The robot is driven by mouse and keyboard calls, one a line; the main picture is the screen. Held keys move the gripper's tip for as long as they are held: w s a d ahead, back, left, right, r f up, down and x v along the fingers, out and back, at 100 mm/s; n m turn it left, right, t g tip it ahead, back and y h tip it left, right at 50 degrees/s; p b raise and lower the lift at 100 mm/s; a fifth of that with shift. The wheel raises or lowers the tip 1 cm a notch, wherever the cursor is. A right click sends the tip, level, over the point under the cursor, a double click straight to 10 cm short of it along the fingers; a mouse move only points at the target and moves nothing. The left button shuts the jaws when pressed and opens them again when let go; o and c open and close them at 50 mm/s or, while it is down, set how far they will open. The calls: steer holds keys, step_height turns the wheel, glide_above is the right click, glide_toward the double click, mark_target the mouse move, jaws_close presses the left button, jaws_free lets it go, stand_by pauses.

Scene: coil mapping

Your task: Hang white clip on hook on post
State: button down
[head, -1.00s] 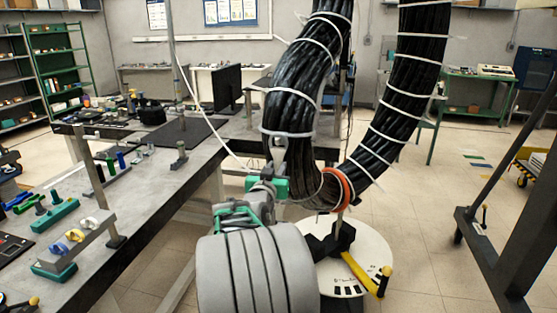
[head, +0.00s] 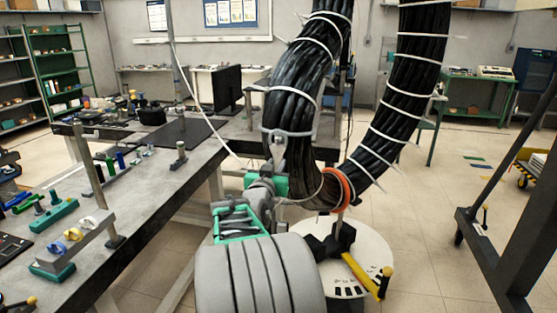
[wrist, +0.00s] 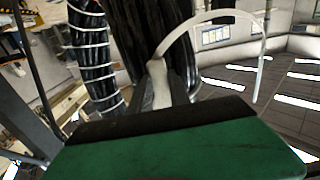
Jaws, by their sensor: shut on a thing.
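My gripper (head: 275,148) is in front of the left black cable bundle, its grey fingers pointing up. In the wrist view, a pale white piece (wrist: 158,86) stands between the fingers above the green gripper body; it seems to be the white clip, and its outline is hard to tell. A white curved strand (wrist: 215,15) arcs from it to the right. In the head view, a thin white cord (head: 207,118) runs from the tall post (head: 174,60) towards my gripper. I cannot make out a hook on that post. Another white clip (head: 90,222) sits on a small rack.
The workbench (head: 140,200) at left holds the clip rack, with yellow (head: 74,235) and blue (head: 60,247) clips, and a leaning rod (head: 88,165). The right cable bundle (head: 405,110) bends down to an orange ring (head: 341,188) above a round white base (head: 372,245).

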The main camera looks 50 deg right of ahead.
mark_target(277, 163)
steer(key=shift+a, duration=0.1)
steer(key=shift+b+v, duration=0.7)
steer(key=shift+v, duration=0.65)
steer(key=shift+s+a+b, duration=0.35)
steer(key=shift+a+b, duration=0.25)
steer(key=shift+a, duration=0.05)
